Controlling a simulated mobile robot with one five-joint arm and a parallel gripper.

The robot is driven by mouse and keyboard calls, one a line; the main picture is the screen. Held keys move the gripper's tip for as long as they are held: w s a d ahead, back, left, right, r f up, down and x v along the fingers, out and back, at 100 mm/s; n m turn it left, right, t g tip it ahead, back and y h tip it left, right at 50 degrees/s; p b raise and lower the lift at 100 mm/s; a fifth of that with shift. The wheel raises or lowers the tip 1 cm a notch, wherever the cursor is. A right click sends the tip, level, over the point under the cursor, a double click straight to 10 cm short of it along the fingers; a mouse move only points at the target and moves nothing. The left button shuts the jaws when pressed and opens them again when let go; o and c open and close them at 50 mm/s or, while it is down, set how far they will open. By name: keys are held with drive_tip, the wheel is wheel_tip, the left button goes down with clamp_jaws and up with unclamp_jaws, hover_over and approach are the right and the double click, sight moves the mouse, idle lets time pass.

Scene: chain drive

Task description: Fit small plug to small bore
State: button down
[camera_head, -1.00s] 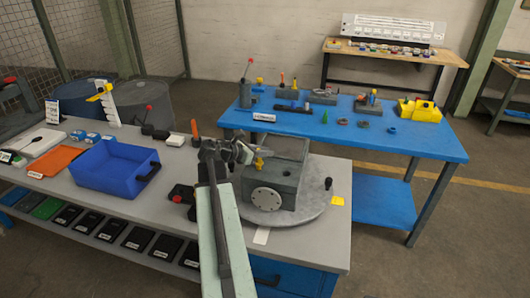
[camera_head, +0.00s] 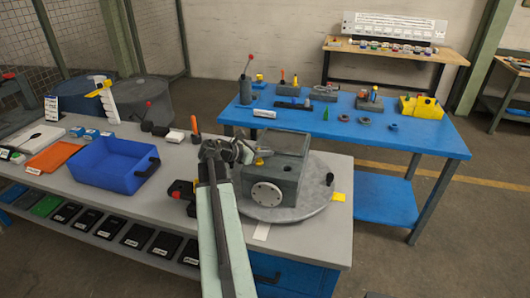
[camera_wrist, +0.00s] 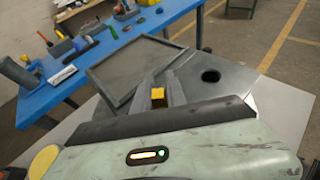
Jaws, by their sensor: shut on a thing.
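My gripper (camera_head: 250,154) is shut on a small yellow piece, which appears to be the small plug (camera_wrist: 158,95). In the wrist view the yellow shows between the two grey fingers, and its lower end is hidden. The gripper is beside the upper left part of a grey open-topped housing (camera_head: 270,183), which also shows in the wrist view (camera_wrist: 118,92). A pale round flange (camera_head: 267,194) with small holes is on the housing's front. I cannot tell which opening is the small bore, or whether the plug touches the housing.
The housing stands on a round grey turntable (camera_head: 312,203) with a dark knob-like piece (camera_head: 329,179) at its right. A blue bin (camera_head: 112,179) is on the bench to the left. A blue table (camera_head: 425,146) with several parts stands behind.

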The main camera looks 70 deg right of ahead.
drive_tip(key=c, duration=1.3)
unclamp_jaws()
drive_tip(key=p+v, duration=0.3)
drive_tip(key=v, duration=0.4)
drive_tip(key=shift+w+a+r, duration=0.15)
drive_tip(key=shift+w+a, duration=0.05)
drive_tip(key=shift+a, duration=0.15)
drive_tip(key=shift+w, duration=0.1)
